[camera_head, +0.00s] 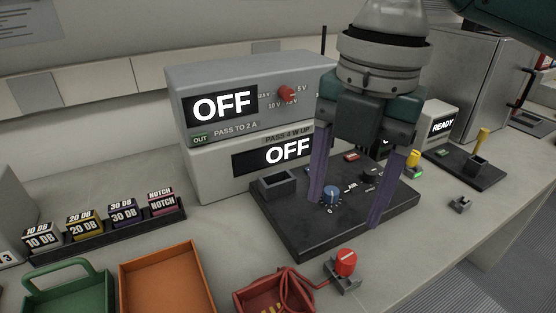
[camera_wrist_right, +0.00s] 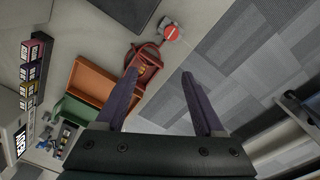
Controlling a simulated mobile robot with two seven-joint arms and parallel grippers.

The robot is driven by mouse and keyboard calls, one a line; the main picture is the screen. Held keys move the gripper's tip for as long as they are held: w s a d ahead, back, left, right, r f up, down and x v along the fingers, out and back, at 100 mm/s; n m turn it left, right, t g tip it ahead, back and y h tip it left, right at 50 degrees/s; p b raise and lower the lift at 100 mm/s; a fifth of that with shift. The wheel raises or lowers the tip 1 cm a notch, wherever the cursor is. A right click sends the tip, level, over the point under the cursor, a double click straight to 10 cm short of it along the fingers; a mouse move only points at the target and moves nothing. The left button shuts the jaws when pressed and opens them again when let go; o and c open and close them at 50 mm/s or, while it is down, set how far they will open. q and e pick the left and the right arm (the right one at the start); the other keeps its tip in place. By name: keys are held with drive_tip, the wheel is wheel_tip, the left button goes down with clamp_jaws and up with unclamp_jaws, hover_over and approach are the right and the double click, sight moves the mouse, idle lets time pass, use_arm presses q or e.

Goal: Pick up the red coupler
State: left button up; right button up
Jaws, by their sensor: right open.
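The red coupler (camera_head: 345,262) looks like a small red round piece with a pale mark, seated on a grey stand at the table's front. A red cable runs beside it toward a red tray. In the right wrist view the coupler (camera_wrist_right: 172,33) is a red disc beyond the fingertips. My right gripper (camera_head: 345,212) is open and empty, with purple fingers pointing down over the black panel, behind the coupler and apart from it. Its fingers also show in the wrist view (camera_wrist_right: 158,76). My left gripper is not in view.
A black panel (camera_head: 290,235) with a blue knob stands under the right fingers. A red tray (camera_head: 262,293), orange tray (camera_head: 133,291) and green tray (camera_head: 92,300) line the front. Stacked grey units (camera_head: 220,165) read OFF behind. Bare tabletop lies right of the coupler.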

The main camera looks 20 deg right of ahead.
sight(348, 255)
drive_tip(key=shift+n, duration=0.6)
drive_tip(key=d+f+b, duration=0.1)
drive_tip(key=f, duration=0.1)
drive_tip(key=f+b, duration=0.1)
drive_tip(key=f, duration=0.2)
drive_tip(key=w+d+f+b, duration=0.1)
drive_tip(key=f, duration=0.1)
drive_tip(key=shift+d+f+b, duration=0.2)
drive_tip(key=shift+d+b, duration=0.15)
drive_tip(key=f, duration=0.3)
drive_tip(key=f+b, duration=0.1)
drive_tip(key=f, duration=0.1)
drive_tip(key=shift+s+d+f, duration=0.1)
drive_tip(key=shift+d+f, duration=0.15)
drive_tip(key=shift+d, duration=0.1)
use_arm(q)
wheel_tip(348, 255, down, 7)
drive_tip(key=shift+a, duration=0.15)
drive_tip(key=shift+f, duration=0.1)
use_arm(e)
drive_tip(key=c, duration=0.6)
clamp_jaws()
